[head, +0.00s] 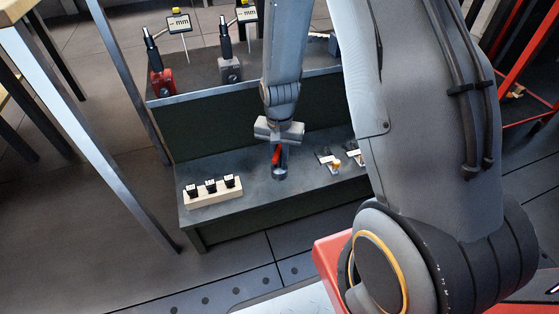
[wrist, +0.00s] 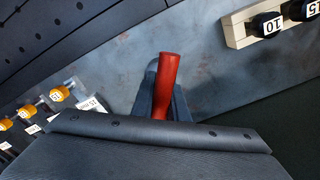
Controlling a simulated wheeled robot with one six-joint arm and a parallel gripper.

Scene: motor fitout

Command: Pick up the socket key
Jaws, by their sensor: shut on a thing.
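The socket key shows a red handle (wrist: 165,85) in the wrist view, standing up between the fingers of my gripper (wrist: 162,98). The red part also shows in the head view (head: 276,153). My gripper (head: 279,158) is shut on it, low over the front shelf of the dark bench. The lower end of the key is hidden by the fingers, and I cannot tell whether it touches the shelf.
A pale block with several black numbered sockets (head: 212,191) stands left on the lower shelf (head: 255,198). Orange-handled pieces with labels (head: 334,163) lie to the right. A red-based gauge stand (head: 162,82) and a grey-based one (head: 229,67) stand on the upper shelf.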

